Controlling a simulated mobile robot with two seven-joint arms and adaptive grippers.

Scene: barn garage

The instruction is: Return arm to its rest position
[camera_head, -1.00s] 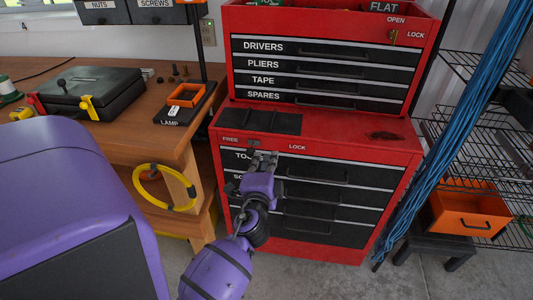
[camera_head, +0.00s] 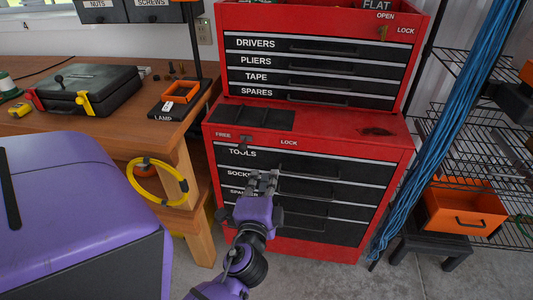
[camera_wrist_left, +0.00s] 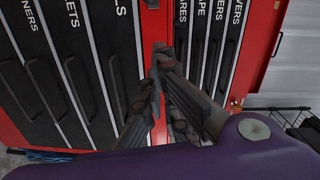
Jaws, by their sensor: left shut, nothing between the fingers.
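My left gripper (camera_head: 262,181) is in front of the lower drawers of the red tool chest (camera_head: 385,150) in the head view. Its arm is purple and reaches up from the bottom of the picture. The fingers are together with nothing between them. In the left wrist view the gripper (camera_wrist_left: 158,58) also shows shut and empty, with the chest's labelled drawers behind it. All the drawers in view look shut. I cannot tell the gap between the fingers and the drawer fronts. My right gripper is not in view.
A wooden workbench (camera_head: 125,128) stands at the left, with a black case (camera_head: 92,85) and an orange tray (camera_head: 181,91) on it. A yellow coil (camera_head: 181,184) hangs at its side. Blue cables (camera_head: 440,130), a wire shelf and an orange bin (camera_head: 464,210) are at the right.

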